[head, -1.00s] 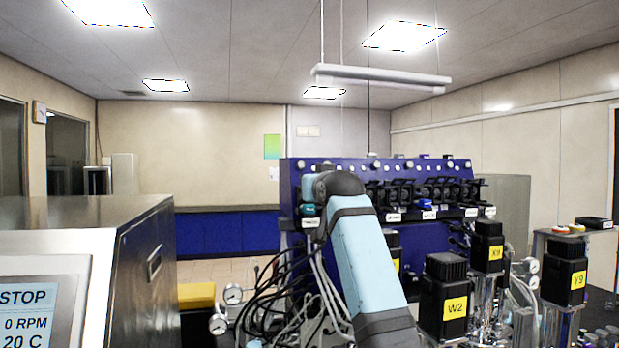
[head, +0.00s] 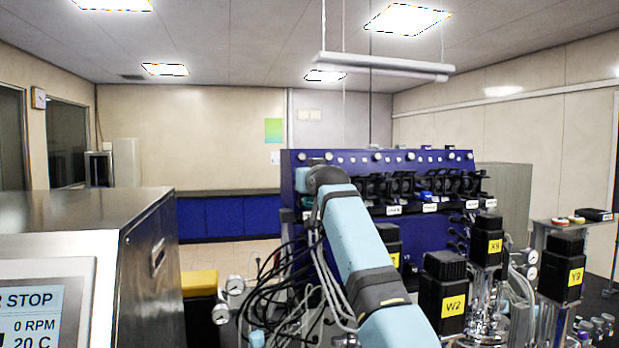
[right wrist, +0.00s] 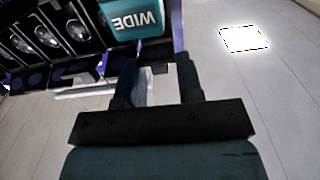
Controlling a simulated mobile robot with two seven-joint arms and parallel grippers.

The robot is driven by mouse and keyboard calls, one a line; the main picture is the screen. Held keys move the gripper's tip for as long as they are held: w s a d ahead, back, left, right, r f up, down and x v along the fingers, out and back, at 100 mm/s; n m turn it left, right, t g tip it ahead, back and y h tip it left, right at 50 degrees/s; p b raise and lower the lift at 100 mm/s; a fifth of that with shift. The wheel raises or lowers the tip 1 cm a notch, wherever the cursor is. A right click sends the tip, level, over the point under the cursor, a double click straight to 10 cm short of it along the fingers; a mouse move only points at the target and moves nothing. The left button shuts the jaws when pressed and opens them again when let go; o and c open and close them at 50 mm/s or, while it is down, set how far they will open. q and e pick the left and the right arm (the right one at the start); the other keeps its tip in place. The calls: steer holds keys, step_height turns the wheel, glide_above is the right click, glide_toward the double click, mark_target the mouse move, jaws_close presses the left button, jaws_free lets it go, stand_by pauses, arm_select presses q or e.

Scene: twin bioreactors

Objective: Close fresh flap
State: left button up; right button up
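The dark blue pump panel (head: 360,160) stands ahead in the head view, with a row of black pump heads and flaps (head: 410,186) along its front. White labels (head: 430,208) sit below them, too small to read, so I cannot tell which flap is the fresh one. My right arm reaches up to the panel's left end and hides part of it; its gripper is hidden there. In the right wrist view my right gripper (right wrist: 157,62) has its fingers apart, with nothing visibly held. A teal part marked WIDE (right wrist: 135,18) lies just beyond the fingertips. My left gripper is not in view.
Black motors marked W2 (head: 442,295), X9 (head: 488,245) and Y9 (head: 562,268) stand in front at the right. Black cables (head: 280,295) hang below the panel's left end. A steel cabinet (head: 90,225) with a screen fills the left. Black pump housings (right wrist: 60,30) show in the wrist view.

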steer(key=shift+f+t+b, duration=0.55)
steer(key=shift+t+b, duration=0.15)
steer(key=shift+b, duration=0.2)
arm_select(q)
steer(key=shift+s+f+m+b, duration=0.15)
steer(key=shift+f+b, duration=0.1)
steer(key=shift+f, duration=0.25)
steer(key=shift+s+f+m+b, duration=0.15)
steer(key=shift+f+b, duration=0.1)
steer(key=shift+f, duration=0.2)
arm_select(e)
steer(key=shift+s+f+t+y, duration=0.15)
steer(key=shift+t+y, duration=0.45)
steer(key=shift+t, duration=0.7)
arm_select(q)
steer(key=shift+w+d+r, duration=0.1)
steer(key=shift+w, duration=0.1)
arm_select(e)
steer(key=o, duration=0.6)
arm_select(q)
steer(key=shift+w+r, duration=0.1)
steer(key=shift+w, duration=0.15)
